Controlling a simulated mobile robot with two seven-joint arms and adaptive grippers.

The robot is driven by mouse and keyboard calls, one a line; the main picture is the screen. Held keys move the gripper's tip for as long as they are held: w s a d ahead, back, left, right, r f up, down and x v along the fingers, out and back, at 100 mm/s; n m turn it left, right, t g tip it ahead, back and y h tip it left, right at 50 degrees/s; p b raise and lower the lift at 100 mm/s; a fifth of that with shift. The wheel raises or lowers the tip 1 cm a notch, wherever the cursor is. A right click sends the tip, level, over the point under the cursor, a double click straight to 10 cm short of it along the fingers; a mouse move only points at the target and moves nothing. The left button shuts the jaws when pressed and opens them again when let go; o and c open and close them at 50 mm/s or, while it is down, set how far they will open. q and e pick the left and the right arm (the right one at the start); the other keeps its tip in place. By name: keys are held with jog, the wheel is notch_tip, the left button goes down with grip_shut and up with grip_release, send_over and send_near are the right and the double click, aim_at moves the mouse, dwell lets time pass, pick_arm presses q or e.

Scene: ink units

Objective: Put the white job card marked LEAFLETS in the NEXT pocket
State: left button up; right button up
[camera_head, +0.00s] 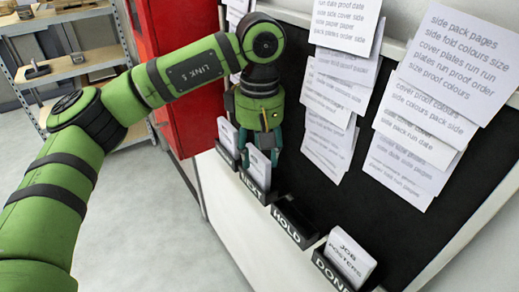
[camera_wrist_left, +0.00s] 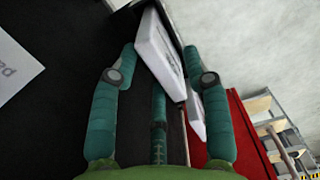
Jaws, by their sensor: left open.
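A white card (camera_head: 259,166) stands upright in the NEXT pocket (camera_head: 255,190); its marking is hidden or too small to read. My left gripper (camera_head: 262,150) is right above that pocket, fingers pointing down around the top of the card. In the left wrist view the fingers (camera_wrist_left: 160,60) are spread, with a white card (camera_wrist_left: 158,48) between the tips and a dark pocket beyond. I cannot tell whether a finger touches it. No card marked LEAFLETS can be read. My right gripper is not in view.
Another white card (camera_head: 228,134) stands in the pocket left of NEXT. The HOLD pocket (camera_head: 288,225) looks empty. A JOB POSTERS card (camera_head: 348,257) stands in the DONE pocket (camera_head: 330,275). Paper sheets (camera_head: 440,75) hang on the black board close to my gripper. A red cabinet (camera_head: 185,80) stands behind.

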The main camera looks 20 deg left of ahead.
pick_arm(q)
jog(key=shift+r, duration=0.15)
notch_tip(320, 180, up, 12)
dwell(0.3)
dwell(0.4)
